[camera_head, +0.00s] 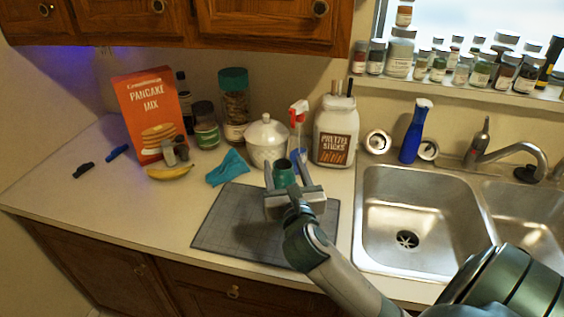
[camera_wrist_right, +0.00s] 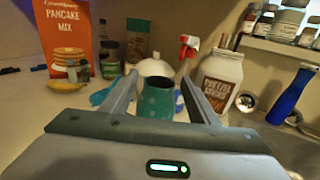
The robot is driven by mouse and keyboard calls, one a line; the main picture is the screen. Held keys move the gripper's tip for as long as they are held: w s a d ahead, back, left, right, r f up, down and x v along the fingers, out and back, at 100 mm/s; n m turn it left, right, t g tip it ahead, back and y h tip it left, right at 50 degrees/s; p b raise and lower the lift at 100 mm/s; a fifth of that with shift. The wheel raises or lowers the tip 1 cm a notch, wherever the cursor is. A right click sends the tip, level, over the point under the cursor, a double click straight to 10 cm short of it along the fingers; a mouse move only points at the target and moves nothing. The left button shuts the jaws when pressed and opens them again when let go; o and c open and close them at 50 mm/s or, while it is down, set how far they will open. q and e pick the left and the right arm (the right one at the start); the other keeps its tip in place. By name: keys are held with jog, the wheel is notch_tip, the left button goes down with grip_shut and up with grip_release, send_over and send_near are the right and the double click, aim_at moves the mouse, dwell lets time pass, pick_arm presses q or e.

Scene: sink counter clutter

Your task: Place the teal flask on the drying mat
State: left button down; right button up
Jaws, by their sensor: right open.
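The teal flask (camera_head: 285,178) stands upright between the fingers of my right gripper (camera_head: 286,165), its dark open mouth facing up. In the right wrist view the flask (camera_wrist_right: 157,102) shows between the two open fingers, with no clear contact on its sides. The gripper hides the flask's base in the head view, so I cannot tell whether it stands on the mat. The grey drying mat (camera_head: 227,227) lies flat on the counter, under and to the left of my right gripper. My left gripper is not in view.
Behind the flask stand a white lidded jar (camera_head: 267,142), a red-topped spray bottle (camera_head: 298,122) and a pretzel jar (camera_head: 335,130). A teal cloth (camera_head: 228,168) and a banana (camera_head: 170,173) lie to the left. The sink (camera_head: 410,218) is to the right. The mat's left part is clear.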

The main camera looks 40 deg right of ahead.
jog(key=v, duration=0.3)
jog(key=shift+s+a+f+b, duration=0.1)
jog(key=shift+s+f+b, duration=0.1)
jog(key=shift+b, duration=0.1)
jog(key=p+v, duration=0.1)
jog(key=v, duration=0.2)
jog(key=shift+s+a+r+p, duration=0.1)
jog(key=shift+s+r+p, duration=0.1)
jog(key=shift+p, duration=0.15)
jog(key=shift+f, duration=0.15)
